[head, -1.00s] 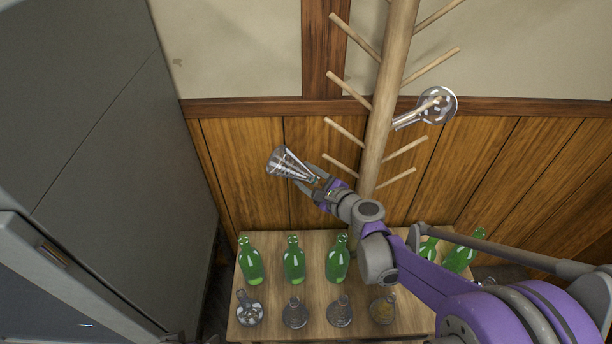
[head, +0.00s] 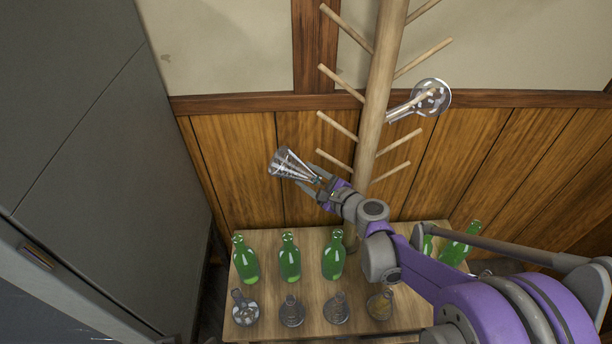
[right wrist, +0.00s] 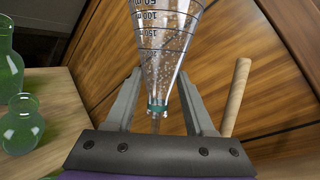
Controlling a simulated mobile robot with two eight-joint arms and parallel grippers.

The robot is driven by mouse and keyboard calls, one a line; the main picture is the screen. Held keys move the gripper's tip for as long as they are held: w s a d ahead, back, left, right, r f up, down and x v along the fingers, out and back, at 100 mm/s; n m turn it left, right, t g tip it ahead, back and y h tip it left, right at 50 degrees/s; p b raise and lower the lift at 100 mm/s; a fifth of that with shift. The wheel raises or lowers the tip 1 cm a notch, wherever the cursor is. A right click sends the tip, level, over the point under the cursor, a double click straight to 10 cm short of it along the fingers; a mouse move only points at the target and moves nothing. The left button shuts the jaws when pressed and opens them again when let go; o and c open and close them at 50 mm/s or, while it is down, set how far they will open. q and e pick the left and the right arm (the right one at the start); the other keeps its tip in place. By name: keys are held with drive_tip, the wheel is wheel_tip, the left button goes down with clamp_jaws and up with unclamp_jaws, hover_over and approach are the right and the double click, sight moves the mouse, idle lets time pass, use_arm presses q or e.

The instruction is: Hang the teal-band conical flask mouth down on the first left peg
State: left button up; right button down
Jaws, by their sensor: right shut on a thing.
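The clear conical flask (head: 289,165) is in my right gripper (head: 321,181) in the head view, left of the wooden stand and clear of it. It is tilted, with its wide base up and left and its neck down and right. In the right wrist view the flask (right wrist: 165,45) shows its volume marks, and the teal band (right wrist: 157,107) sits at the neck between my right gripper's fingers (right wrist: 160,98). The stand (head: 374,105) has several left pegs; the lowest (head: 333,159) is just above and right of the gripper. All visible left pegs are bare.
A round clear flask (head: 431,98) hangs on a right peg. The wooden table (head: 262,272) below holds green bottles (head: 290,259) and small flasks (head: 291,312). A grey cabinet (head: 90,130) stands at left. A peg (right wrist: 237,97) shows right of the fingers in the wrist view.

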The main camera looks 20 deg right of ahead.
sight(323, 184)
drive_tip(key=shift+s+d+f, duration=0.1)
drive_tip(key=shift+d+f, duration=0.1)
idle(0.6)
drive_tip(key=shift+s+d+f+b, duration=0.2)
drive_tip(key=shift+d+f+b, duration=0.4)
drive_tip(key=shift+d+f, duration=0.4)
drive_tip(key=shift+s+d+f+b, duration=0.2)
drive_tip(key=shift+d+f+b, duration=0.5)
drive_tip(key=shift+d, duration=0.4)
drive_tip(key=shift+s+d+f, duration=0.1)
drive_tip(key=shift+d+f, duration=0.15)
drive_tip(key=shift+f, duration=0.05)
idle(0.5)
drive_tip(key=shift+s+d+f+b, duration=0.2)
drive_tip(key=shift+d+f+b, duration=0.45)
drive_tip(key=shift+d+f, duration=0.4)
drive_tip(key=shift+d, duration=0.1)
drive_tip(key=shift+r, duration=0.1)
drive_tip(key=shift+c, duration=0.9)
unclamp_jaws()
